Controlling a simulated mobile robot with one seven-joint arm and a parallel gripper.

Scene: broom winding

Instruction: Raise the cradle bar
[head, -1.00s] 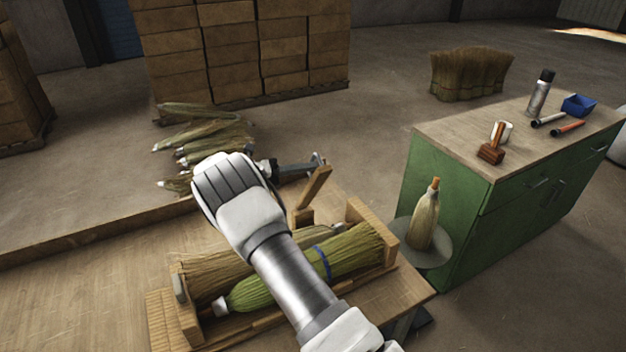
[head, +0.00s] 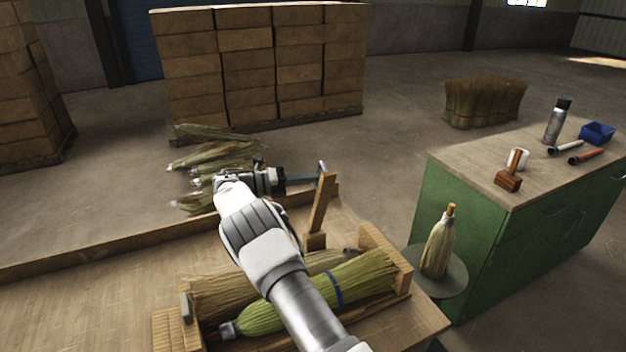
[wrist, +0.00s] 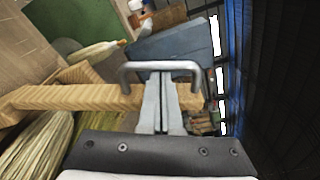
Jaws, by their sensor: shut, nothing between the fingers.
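The cradle bar (head: 319,205) is a wooden bar standing steeply up from the back of the wooden cradle (head: 404,283). It also shows in the wrist view (wrist: 60,97), running in from the left. A grey metal U-shaped handle (wrist: 160,66) is on the bar near its free end. My gripper (head: 316,178) is shut at the handle in the head view. In the wrist view my closed fingers (wrist: 161,84) reach the handle and cross the bar; whether they touch either is unclear. A green broom head (head: 351,282) with a blue band lies in the cradle, partly hidden by my arm.
A green cabinet (head: 468,240) with a wooden top stands at right, with a wooden-handled brush, can and blue bin (head: 597,132) on it. A broom (head: 439,245) stands on a round plate beside it. Corn bundles (head: 215,157) lie behind my gripper; stacked boxes (head: 250,70) stand behind them.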

